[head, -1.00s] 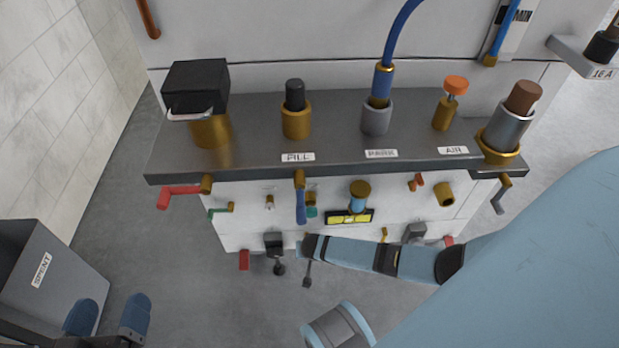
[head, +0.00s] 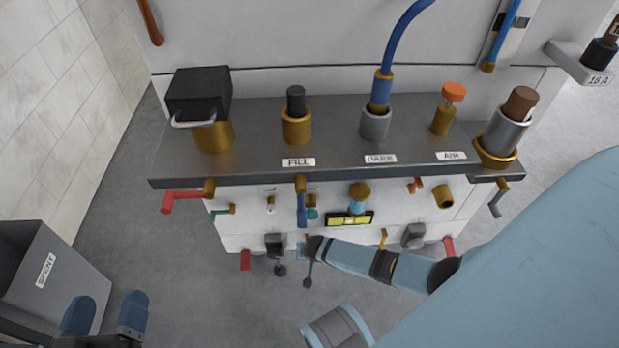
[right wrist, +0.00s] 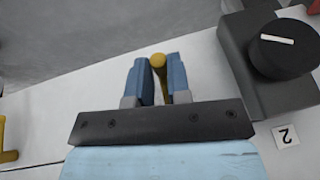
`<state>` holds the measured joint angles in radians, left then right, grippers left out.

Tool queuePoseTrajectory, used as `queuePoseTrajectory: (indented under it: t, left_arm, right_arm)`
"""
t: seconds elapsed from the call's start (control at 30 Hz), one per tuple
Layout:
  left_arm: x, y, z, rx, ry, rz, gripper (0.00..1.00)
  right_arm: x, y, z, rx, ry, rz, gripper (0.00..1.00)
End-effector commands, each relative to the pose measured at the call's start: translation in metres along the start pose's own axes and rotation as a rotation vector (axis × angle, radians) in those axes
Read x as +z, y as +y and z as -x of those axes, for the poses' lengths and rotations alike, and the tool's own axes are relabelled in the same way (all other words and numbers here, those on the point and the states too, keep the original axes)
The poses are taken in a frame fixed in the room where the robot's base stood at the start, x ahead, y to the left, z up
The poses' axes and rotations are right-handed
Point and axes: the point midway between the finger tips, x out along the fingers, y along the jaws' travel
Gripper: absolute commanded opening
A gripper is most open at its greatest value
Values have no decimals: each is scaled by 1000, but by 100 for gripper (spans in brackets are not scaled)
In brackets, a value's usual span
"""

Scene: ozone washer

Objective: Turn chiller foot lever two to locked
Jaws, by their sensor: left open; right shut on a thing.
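In the right wrist view my right gripper (right wrist: 158,75) is shut on a small brass lever (right wrist: 158,62), whose rounded end shows between the blue fingers. Right of it is a dark block with a round black knob (right wrist: 284,50) bearing a white mark. A label "2" (right wrist: 286,135) is beside the block. In the head view my right gripper (head: 304,248) is low at the machine's front, and the held lever cannot be made out there. My left gripper (head: 106,314) is open and empty at the lower left.
A grey shelf (head: 265,165) with brass fittings overhangs the machine's lower front. Red handles (head: 245,260), a brass lever (head: 383,237) and a grey block (head: 414,236) are low on the front. A grey "SPENT" bin (head: 75,265) stands near my left gripper.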

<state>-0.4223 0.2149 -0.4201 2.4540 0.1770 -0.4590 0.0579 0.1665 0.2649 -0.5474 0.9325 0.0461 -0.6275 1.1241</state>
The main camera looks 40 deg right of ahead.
Motion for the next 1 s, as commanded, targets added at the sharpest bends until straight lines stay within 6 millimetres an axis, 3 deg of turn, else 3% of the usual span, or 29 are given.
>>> queuePoseTrajectory:
  t: [0.33,0.37,0.47,0.77,0.87,1.0]
  left_arm:
    - [-2,0,0,-1,9,-1,81]
    - [-2,0,0,-1,9,-1,81]
    - [-2,0,0,-1,9,-1,81]
    - [-4,1,0,-1,9,-1,81]
    - [-13,2,0,-3,25,-4,81]
    - [-39,6,3,-11,106,-4,81]
  right_arm:
    - [-1,-1,0,-15,4,-6,0]
    - [0,-1,0,-15,4,-6,22]
    - [0,-1,0,-15,3,-6,43]
    - [0,-1,2,-14,2,-6,43]
    - [0,-1,11,-14,2,-6,43]
    - [-1,-1,39,-14,1,-5,43]
